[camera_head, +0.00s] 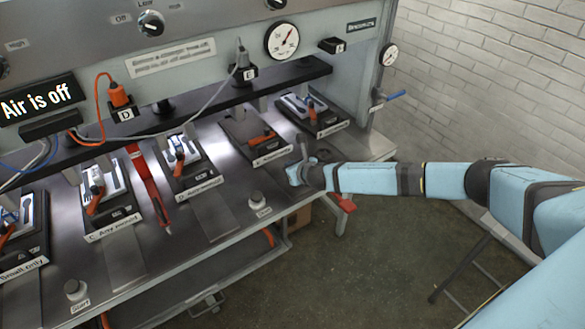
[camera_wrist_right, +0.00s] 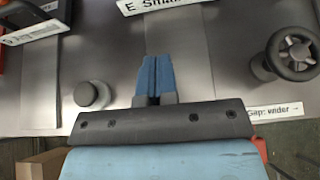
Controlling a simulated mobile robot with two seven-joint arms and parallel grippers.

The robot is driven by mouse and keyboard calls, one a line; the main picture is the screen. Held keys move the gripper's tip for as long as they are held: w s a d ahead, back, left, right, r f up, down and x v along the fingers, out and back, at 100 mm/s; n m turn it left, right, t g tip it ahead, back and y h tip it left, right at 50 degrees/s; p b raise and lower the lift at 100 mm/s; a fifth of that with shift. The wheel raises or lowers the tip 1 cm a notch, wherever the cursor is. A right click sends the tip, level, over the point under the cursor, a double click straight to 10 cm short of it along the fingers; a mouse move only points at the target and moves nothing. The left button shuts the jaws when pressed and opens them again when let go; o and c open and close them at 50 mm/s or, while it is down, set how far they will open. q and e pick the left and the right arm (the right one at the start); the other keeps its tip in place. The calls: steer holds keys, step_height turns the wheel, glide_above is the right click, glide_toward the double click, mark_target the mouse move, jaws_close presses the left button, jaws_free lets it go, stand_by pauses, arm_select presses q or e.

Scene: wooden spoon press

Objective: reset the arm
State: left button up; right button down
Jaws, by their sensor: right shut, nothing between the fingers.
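My right arm (camera_head: 410,180) reaches in from the right in the head view. Its gripper (camera_head: 294,173) is over the front right part of the bench. In the right wrist view the blue fingers (camera_wrist_right: 154,76) are shut together with nothing between them. They are between a round push button (camera_wrist_right: 92,95) on the left and a dark handwheel (camera_wrist_right: 291,53) on the right. Whether they touch the bench top cannot be told. My left gripper is not in view.
The metal bench (camera_head: 212,222) carries several labelled stations with orange-handled clamps, such as station D (camera_head: 181,160). A red tool (camera_head: 150,190) lies between two stations. A display (camera_head: 38,100) reads "Air is off". Open floor (camera_head: 380,260) is in front.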

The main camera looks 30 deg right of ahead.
steer(key=shift+s+r, duration=0.25)
steer(key=shift+s, duration=0.25)
steer(key=shift+a+f, duration=0.3)
steer(key=s+a+f+m+g+y, duration=0.1)
steer(key=s+a+f+m+y, duration=0.15)
steer(key=s+a+m, duration=0.55)
steer(key=s+a+f+m+g+y, duration=0.15)
steer(key=s+a+f+m, duration=0.3)
steer(key=s+a, duration=0.6)
steer(key=s+d+r+m+t+h, duration=0.1)
steer(key=s+d+m, duration=0.2)
steer(key=s+m, duration=1.5)
steer(key=m, duration=0.3)
steer(key=shift+s+d+r+h, duration=0.15)
steer(key=shift+s+r+h, duration=0.05)
steer(key=shift+h, duration=0.1)
steer(key=shift+m+t, duration=0.25)
